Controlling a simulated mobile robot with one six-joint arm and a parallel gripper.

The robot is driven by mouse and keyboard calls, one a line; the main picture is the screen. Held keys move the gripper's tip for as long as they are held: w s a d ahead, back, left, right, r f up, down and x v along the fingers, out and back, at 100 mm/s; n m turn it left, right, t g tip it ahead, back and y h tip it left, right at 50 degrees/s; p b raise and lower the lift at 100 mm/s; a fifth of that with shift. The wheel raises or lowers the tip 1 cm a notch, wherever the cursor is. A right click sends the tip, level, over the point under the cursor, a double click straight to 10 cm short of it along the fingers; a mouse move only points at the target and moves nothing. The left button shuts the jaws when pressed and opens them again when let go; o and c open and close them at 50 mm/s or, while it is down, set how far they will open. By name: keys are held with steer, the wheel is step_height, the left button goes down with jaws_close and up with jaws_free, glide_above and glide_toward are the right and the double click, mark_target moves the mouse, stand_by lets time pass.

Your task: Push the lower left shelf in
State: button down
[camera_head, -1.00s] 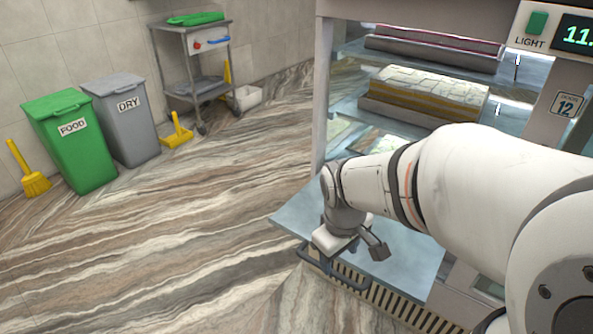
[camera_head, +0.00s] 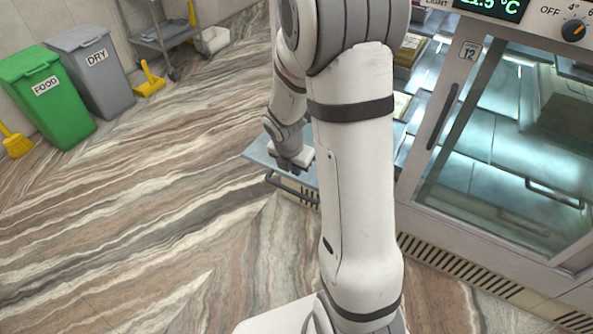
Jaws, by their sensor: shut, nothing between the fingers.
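The lower left shelf (camera_head: 258,152) is a blue-grey panel sticking out of the counter's left side at low height. Its dark bar handle (camera_head: 287,187) runs along the front edge. My gripper (camera_head: 291,169) is shut and empty, pointing down over the outer part of the shelf, just behind the handle. I cannot tell whether it touches the shelf or the handle. My arm hides the shelf's right part and most of the left bay.
The glass-doored right bay (camera_head: 500,150) is closed, with the control panel (camera_head: 545,15) above. The floor left of the shelf is clear.

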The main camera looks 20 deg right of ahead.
mark_target(299, 180)
steer(key=b+x, duration=0.3)
steer(key=x, duration=0.5)
steer(key=shift+r, duration=0.1)
